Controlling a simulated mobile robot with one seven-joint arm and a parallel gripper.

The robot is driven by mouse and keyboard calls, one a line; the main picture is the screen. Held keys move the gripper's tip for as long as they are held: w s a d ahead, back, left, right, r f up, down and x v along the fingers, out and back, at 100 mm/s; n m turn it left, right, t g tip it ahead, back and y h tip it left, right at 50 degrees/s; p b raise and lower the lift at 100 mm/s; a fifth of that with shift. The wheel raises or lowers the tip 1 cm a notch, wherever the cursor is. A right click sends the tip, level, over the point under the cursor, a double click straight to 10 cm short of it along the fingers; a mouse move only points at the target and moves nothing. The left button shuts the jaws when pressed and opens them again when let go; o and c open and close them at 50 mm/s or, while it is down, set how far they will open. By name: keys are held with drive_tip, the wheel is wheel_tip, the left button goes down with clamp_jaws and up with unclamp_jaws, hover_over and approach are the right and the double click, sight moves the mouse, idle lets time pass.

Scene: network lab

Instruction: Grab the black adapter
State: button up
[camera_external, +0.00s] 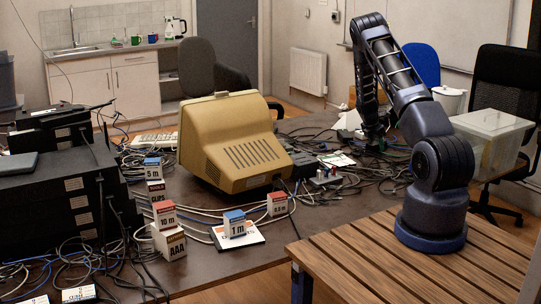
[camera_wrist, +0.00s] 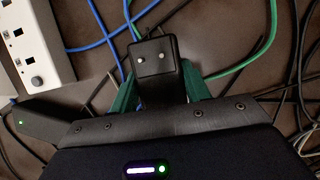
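The black adapter (camera_wrist: 158,65) is in the upper middle of the wrist view, with two pale round pin ends facing the camera. My gripper (camera_wrist: 160,82) has its two green fingers on either side of the adapter, close against its sides. Whether they press on it or only surround it cannot be told. The adapter's lower end is hidden by the gripper's body. In the external view my gripper (camera_external: 374,143) is low over the dark table (camera_external: 205,263), right of the beige monitor. The adapter cannot be made out there.
A white power strip (camera_wrist: 36,45) lies left of the adapter in the wrist view. Blue cables (camera_wrist: 98,45), green cables (camera_wrist: 255,50) and black cables run close around it. The beige monitor (camera_external: 235,140) and labelled boxes (camera_external: 168,240) stand further left on the table.

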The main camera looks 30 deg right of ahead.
drive_tip(key=c, duration=0.3)
